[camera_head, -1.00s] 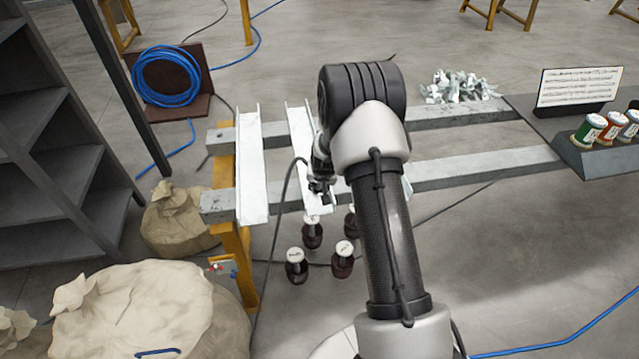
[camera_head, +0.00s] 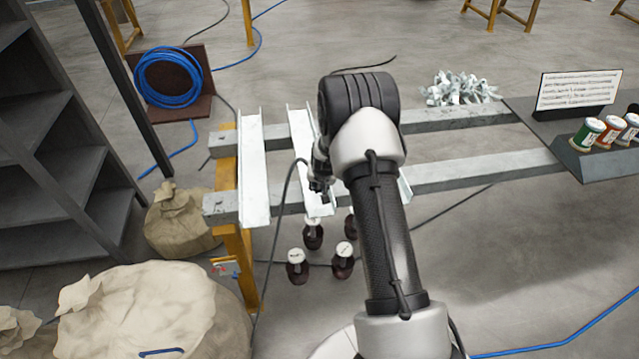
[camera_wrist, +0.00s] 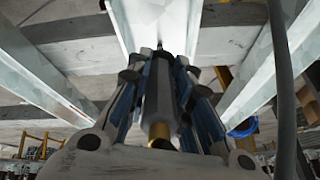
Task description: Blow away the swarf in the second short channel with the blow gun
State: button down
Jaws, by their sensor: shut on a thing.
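Pale metal channels lie across two grey rails. The first (camera_head: 253,175) is at the left; the second (camera_head: 300,125) is beside it, partly hidden by my arm. Another channel (camera_head: 404,187) barely shows right of my arm. My gripper (camera_head: 320,187) is over the second channel. In the wrist view, my gripper (camera_wrist: 160,85) is shut on the blow gun (camera_wrist: 158,95), a dark cylinder with a brass-coloured end. Its thin tip points along the middle channel (camera_wrist: 125,20). I cannot make out any swarf in the channels.
A dark hose (camera_wrist: 282,100) hangs at the right of the wrist view. Several dark jars (camera_head: 297,267) stand below the rails. Pale metal pieces (camera_head: 460,88) are heaped behind the rails. A grey tray (camera_head: 580,158) with spools is at the right. Sacks (camera_head: 150,315) lie at lower left.

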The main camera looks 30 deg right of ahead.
jog(key=shift+w+d+p, duration=0.15)
jog(key=shift+w+p, duration=0.4)
jog(key=shift+p, duration=0.2)
jog(key=shift+w, duration=0.2)
jog(key=shift+w+d+r, duration=0.1)
jog(key=shift+w+d, duration=0.2)
jog(key=shift+w, duration=0.8)
jog(key=shift+w+d+b, duration=0.25)
jog(key=shift+w+b, duration=0.45)
jog(key=shift+b, duration=0.1)
